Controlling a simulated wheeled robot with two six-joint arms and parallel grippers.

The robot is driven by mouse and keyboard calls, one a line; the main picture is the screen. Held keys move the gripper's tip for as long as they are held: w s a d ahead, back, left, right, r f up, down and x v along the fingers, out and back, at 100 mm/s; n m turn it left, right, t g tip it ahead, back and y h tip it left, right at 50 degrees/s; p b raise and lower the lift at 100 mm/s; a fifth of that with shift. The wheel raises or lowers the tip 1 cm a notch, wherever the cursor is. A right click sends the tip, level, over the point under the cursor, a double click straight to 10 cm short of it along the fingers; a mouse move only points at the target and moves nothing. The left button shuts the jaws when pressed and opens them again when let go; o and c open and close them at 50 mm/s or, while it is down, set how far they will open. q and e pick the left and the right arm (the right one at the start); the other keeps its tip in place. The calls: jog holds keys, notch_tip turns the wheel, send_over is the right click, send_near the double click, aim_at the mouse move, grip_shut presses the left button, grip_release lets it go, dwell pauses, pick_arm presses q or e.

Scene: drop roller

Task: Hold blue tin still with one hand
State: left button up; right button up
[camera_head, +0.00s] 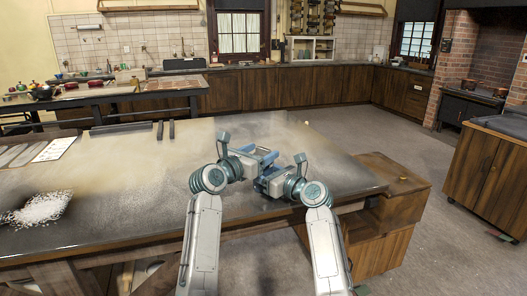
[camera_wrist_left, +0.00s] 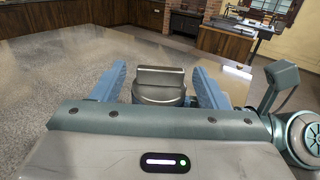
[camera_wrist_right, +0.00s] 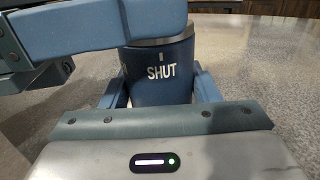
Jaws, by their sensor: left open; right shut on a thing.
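The blue tin (camera_wrist_right: 160,88) stands upright in the right wrist view, with the word "SHUT" and a small mark on its side and a metal band at its top. My right gripper (camera_wrist_right: 158,78) is shut on it, one finger at each side. It also shows in the head view (camera_head: 269,181). My left gripper (camera_wrist_left: 158,70) is open above the tin, its blue fingers apart on either side of a grey metal top piece (camera_wrist_left: 160,88). One left finger hides part of the tin's top in the right wrist view. In the head view the grippers mostly hide the tin.
The tin is over the worktop (camera_head: 130,205), near its right end. White granules (camera_head: 38,209) lie far left, and a white sheet (camera_head: 54,149) lies at the back left. Dark bars (camera_head: 120,130) lie along the back edge. The worktop left of my arms is mostly clear.

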pick_arm(q)
jog(key=shift+x, duration=0.95)
jog(key=c, duration=1)
